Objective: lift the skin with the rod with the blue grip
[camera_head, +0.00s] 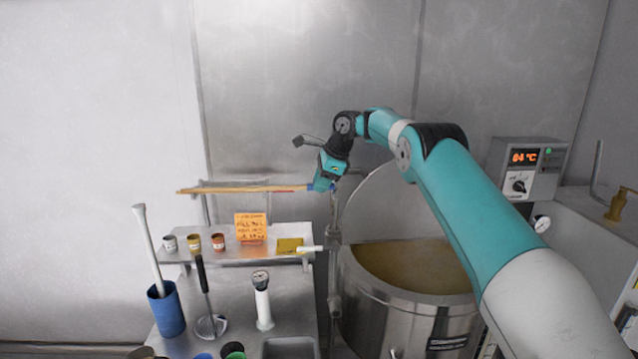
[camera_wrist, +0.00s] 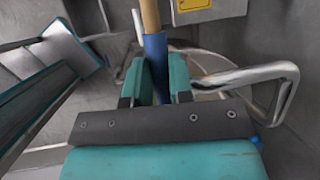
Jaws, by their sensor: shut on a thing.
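My gripper (camera_head: 322,184) is shut on the rod's blue grip, left of and above the round steel vat (camera_head: 405,315). In the wrist view the blue grip (camera_wrist: 156,52) sits between the two teal fingers (camera_wrist: 158,80), and the pale wooden shaft runs out of the top of the picture. In the head view thin wooden rods (camera_head: 235,190) stretch left from my gripper, at about the height of a rack. Their overlap hides whether the held one touches the rack. The vat holds a yellow-brown surface (camera_head: 415,266); I cannot make out a separate skin on it.
A steel shelf (camera_head: 180,254) below the rods carries small cups (camera_head: 193,243), an orange sign (camera_head: 251,228) and a yellow pad. A blue container (camera_head: 166,310) with a tall white tool stands front left. A raised lid stands behind the vat, and a control box (camera_head: 525,168) is at right.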

